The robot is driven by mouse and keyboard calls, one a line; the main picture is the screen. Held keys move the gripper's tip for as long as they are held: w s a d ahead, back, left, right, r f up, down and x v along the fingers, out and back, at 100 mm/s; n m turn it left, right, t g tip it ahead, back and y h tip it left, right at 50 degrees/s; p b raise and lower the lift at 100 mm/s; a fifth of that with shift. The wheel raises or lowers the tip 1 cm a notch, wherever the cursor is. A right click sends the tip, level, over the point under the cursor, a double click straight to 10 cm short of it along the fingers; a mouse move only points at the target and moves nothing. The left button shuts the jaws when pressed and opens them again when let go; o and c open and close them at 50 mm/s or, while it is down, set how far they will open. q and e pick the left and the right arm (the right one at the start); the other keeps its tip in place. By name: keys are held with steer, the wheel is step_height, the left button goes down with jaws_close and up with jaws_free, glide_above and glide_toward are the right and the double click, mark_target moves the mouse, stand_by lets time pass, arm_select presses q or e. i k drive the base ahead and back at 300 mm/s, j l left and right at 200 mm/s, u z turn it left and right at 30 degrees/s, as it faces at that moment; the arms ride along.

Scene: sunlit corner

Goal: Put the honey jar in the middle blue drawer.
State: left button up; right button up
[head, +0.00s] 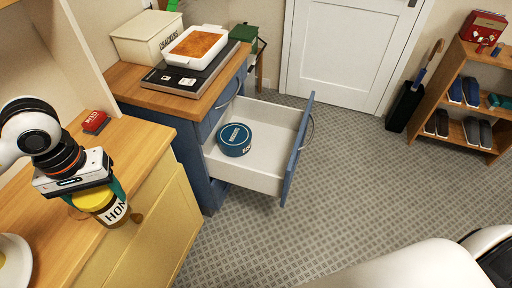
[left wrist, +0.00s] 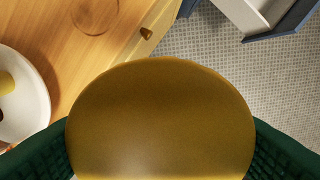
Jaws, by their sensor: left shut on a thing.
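The honey jar (head: 112,210), with a yellow lid and a white label, is tilted in my left gripper (head: 95,198) above the edge of the wooden counter. In the left wrist view its yellow lid (left wrist: 160,120) fills the middle, between the green finger pads. The middle blue drawer (head: 262,160) of the blue cabinet is pulled out, to the right of the jar. A round blue tin (head: 234,139) sits inside it toward the left, with bare drawer floor to its right. My right gripper is not in view.
A white plate (head: 12,262) and a red box (head: 95,122) are on the wooden counter (head: 140,142). Patterned floor (head: 345,190) lies clear right of the drawer.

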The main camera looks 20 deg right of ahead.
mark_target(268, 155)
steer(key=i+l, duration=0.2)
steer(key=l, duration=0.2)
steer(key=i+l, duration=0.25)
steer(key=l, duration=0.15)
steer(key=i+l, duration=0.2)
steer(key=l, duration=0.15)
steer(key=i+l, duration=0.2)
steer(key=l, duration=0.2)
steer(key=i+l, duration=0.25)
steer(key=l, duration=0.15)
steer(key=i+l, duration=0.2)
steer(key=l, duration=0.2)
